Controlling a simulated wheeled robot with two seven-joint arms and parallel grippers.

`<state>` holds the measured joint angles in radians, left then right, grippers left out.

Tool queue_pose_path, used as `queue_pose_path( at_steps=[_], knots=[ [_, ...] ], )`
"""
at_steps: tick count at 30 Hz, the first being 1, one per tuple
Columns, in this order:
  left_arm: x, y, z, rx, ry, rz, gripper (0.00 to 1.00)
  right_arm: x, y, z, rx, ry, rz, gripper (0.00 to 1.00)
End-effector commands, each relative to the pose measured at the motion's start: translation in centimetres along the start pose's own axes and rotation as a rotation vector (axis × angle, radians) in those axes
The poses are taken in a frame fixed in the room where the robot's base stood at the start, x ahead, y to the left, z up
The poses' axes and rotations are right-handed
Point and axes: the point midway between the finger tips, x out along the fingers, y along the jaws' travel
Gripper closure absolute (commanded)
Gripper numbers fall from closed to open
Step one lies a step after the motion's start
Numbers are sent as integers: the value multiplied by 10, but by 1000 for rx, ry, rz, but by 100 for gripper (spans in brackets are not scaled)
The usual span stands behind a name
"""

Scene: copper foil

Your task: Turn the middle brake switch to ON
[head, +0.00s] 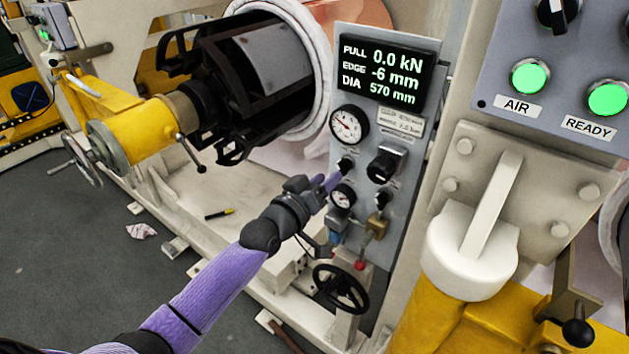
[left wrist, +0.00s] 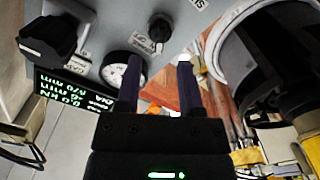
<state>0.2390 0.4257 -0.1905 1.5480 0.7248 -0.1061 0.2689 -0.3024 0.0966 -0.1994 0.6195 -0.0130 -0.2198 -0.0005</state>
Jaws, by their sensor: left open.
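The grey control panel (head: 352,272) stands in front of me. On it, the small black brake switch (head: 346,164) sits between the upper gauge (head: 348,126) and the lower gauge (head: 343,197). In the left wrist view a small black knob (left wrist: 160,29) has an ON/OFF label beside it; which way it points is unclear. My left gripper (head: 328,181) is just left of and below the switch. In the left wrist view its two purple fingers (left wrist: 158,82) are apart with nothing held, and the knob is beyond their tips. My right gripper is out of view.
A larger black knob (head: 383,167) is right of the switch, under the display (head: 380,72). A handwheel (head: 341,289) is below the panel. The yellow-and-black reel shaft (head: 150,128) is at left. A second panel with green lamps (head: 530,77) is at upper right.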

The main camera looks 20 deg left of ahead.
Motion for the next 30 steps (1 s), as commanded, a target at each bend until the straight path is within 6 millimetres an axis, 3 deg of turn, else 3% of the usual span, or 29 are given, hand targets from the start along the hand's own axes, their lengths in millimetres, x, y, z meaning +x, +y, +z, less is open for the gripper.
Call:
queue_pose_path(
  at_steps=[3, 7, 23, 26, 30],
  knots=[
    [-25, 1, -2, 1, -3, -1, 51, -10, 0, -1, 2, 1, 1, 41],
    [-41, 0, 0, -1, -2, -1, 51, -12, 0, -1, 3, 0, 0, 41],
    [-45, -4, 5, 3, -10, -11, 51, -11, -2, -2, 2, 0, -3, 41],
    [-53, -29, 41, 37, -86, -86, 51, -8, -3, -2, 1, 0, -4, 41],
    [-96, -88, 142, 139, -328, -263, 51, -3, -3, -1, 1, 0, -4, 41]
  ],
)
